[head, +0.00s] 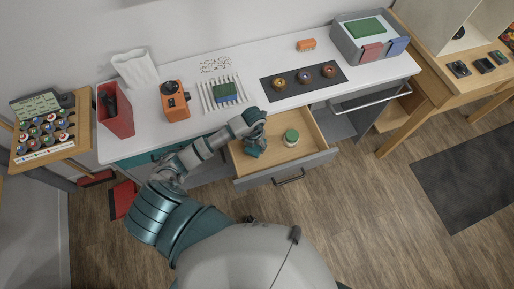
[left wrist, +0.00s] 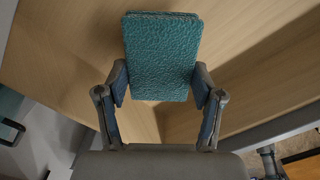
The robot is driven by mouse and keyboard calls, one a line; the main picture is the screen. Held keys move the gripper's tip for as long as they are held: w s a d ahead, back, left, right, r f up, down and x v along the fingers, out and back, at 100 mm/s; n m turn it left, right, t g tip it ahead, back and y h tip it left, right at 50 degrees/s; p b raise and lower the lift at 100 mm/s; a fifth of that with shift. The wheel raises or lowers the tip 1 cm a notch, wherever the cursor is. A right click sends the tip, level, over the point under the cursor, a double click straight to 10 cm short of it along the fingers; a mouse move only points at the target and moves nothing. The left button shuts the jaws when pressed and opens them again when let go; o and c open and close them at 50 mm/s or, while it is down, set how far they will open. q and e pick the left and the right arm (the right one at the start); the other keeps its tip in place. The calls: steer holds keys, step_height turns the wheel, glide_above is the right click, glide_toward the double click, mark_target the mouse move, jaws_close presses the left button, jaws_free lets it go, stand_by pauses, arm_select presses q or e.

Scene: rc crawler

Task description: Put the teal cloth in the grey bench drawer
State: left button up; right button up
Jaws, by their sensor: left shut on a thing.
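The grey bench drawer (head: 242,186) is pulled open at the front of the white bench, with a wooden inside. My left gripper (head: 252,142) reaches down into the left part of the drawer. In the left wrist view the left gripper (left wrist: 161,92) is shut on the teal cloth (left wrist: 161,52), a flat textured rectangle held between both fingers. The drawer's wooden interior (left wrist: 60,60) lies behind the cloth; whether the cloth touches it I cannot tell. In the head view the cloth is mostly hidden by the gripper. My right gripper is not in view.
On the bench are a white slatted rack (head: 206,98), an orange device (head: 175,101), a dark mat (head: 270,91) with round pieces, and a grey caddy (head: 343,44) with folded cloths.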

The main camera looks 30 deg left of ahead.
mark_target(257, 148)
arm_select(q)
step_height(257, 148, down, 3)
steer(key=shift+f, duration=0.2)
steer(key=shift+d+f, duration=0.2)
steer(key=shift+f, duration=0.05)
steer(key=shift+d+r, duration=0.1)
steer(key=shift+d, duration=0.3)
steer(key=o, duration=0.9)
steer(key=shift+a, duration=0.15)
steer(key=shift+c, duration=0.2)
steer(key=shift+o, duration=0.9)
steer(key=shift+a, duration=0.2)
steer(key=shift+a+f, duration=0.2)
steer(key=shift+a, duration=0.05)
steer(key=shift+d+r, duration=0.1)
steer(key=r, duration=1.1)
steer(key=shift+d, duration=0.2)
steer(key=shift+a+r, duration=0.2)
steer(key=shift+r, duration=0.4)
steer(key=shift+d, duration=0.2)
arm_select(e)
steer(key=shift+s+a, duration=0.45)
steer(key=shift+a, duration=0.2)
